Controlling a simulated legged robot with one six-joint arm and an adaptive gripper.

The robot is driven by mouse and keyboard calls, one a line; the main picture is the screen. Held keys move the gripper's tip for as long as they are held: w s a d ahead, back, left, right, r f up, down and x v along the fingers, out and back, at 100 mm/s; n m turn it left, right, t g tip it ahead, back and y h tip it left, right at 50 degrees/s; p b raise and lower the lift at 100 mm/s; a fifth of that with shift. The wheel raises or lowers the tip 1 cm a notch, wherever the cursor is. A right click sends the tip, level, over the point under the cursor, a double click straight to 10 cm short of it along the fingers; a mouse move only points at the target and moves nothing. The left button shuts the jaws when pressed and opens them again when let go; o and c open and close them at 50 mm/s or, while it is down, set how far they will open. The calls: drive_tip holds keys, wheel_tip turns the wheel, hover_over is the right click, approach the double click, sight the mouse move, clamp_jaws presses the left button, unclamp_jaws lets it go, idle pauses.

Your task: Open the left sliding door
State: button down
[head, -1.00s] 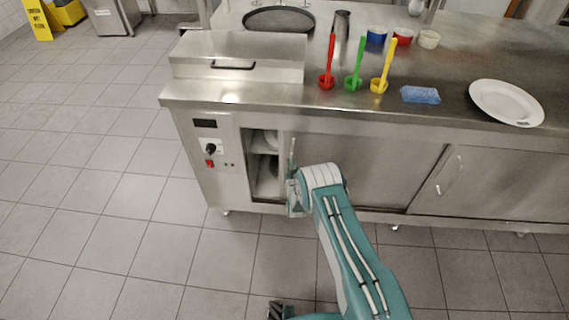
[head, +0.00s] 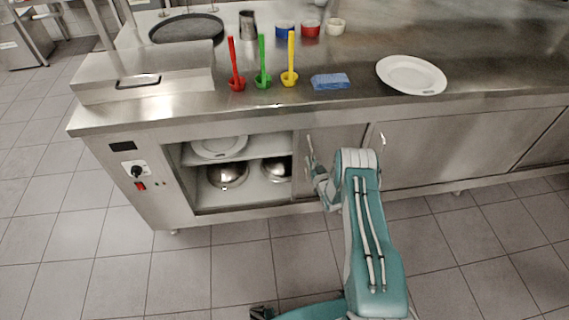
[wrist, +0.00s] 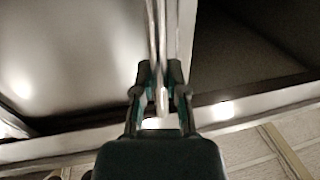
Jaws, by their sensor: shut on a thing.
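The left sliding door (head: 338,140) of the steel counter is slid to the right in the head view, partly overlapping the right sliding door (head: 435,153). Its upright bar handle (head: 309,145) is near its left edge. My gripper (head: 318,178) is shut on this handle, low on the bar. In the wrist view the handle (wrist: 156,35) runs down between the fingers of my gripper (wrist: 160,85). To the left of the door is a wide opening with a white shelf (head: 258,153) inside. My wrist partly hides the door's right part.
Plates (head: 220,146) lie on the shelf, with metal bowls (head: 228,174) below. The control panel (head: 137,165) is left of the opening. Ladles, a blue sponge (head: 330,81) and a white plate (head: 411,74) are on the countertop. The tiled floor in front is clear.

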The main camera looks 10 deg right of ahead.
drive_tip(key=d, duration=1.5)
drive_tip(key=shift+s+d, duration=0.2)
drive_tip(key=shift+r, duration=0.1)
drive_tip(key=c, duration=0.7)
unclamp_jaws()
drive_tip(key=s, duration=0.4)
drive_tip(key=s+d, duration=0.1)
drive_tip(key=s, duration=0.3)
drive_tip(key=s+d, duration=0.1)
drive_tip(key=s, duration=0.2)
drive_tip(key=shift+s, duration=0.4)
